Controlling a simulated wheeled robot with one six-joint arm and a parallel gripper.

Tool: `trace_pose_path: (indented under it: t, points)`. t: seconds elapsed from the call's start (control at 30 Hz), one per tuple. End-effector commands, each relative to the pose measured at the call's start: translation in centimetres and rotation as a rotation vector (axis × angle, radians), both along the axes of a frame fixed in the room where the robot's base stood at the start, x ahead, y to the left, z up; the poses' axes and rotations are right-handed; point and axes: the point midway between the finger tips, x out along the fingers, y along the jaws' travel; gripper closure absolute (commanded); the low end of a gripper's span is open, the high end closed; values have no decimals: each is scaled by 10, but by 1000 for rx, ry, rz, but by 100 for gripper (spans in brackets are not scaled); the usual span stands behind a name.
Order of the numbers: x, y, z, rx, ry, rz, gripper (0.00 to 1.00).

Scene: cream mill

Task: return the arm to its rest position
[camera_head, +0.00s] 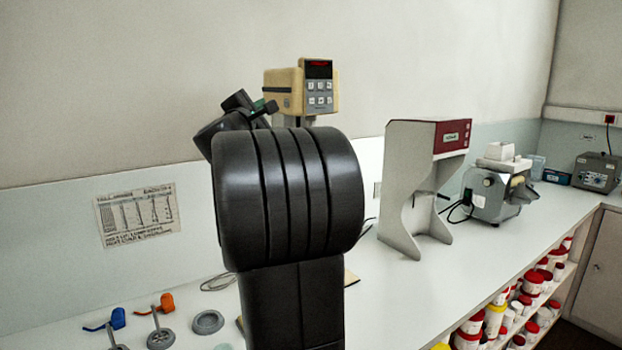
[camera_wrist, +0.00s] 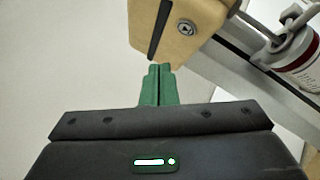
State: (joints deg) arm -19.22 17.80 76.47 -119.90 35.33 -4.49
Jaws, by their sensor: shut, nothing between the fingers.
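My gripper (camera_wrist: 160,70) shows in the wrist view with its two green fingers together and nothing between them. Its fingertips are close to the lower edge of a cream-coloured machine head (camera_wrist: 185,25); I cannot tell whether they touch it. In the head view my black arm rises in the middle and hides much of the bench behind it. A bit of my gripper (camera_head: 268,106) shows in front of the cream machine head (camera_head: 284,92), left of its keypad and red display.
A grey and dark-red machine (camera_head: 412,190) and a grey motor unit (camera_head: 495,190) stand on the white bench (camera_head: 400,300) to the right. Several tubs (camera_head: 533,282) fill the shelf below. Small orange and blue parts (camera_head: 167,302) lie at the lower left.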

Motion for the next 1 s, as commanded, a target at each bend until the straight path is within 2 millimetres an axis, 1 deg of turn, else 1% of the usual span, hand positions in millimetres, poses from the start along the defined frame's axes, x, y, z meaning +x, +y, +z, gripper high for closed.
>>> trace_pose_path:
  t: [0.03, 0.2, 0.23, 0.27, 0.4, 0.6, 0.73, 1.0]
  points:
    - [1, -1, 6, -3, 3, -1, 100]
    - [2, -3, 6, -2, 2, 0, 100]
    - [1, -1, 4, -1, 2, 2, 100]
    - [-4, 7, 1, -1, -1, 6, 100]
    - [-16, 25, 0, 1, 0, 6, 100]
    - [-27, 40, 1, 0, -1, 3, 100]
    - [-30, 44, 0, 0, 0, 2, 100]
    - [-30, 44, 0, 0, 1, 1, 100]
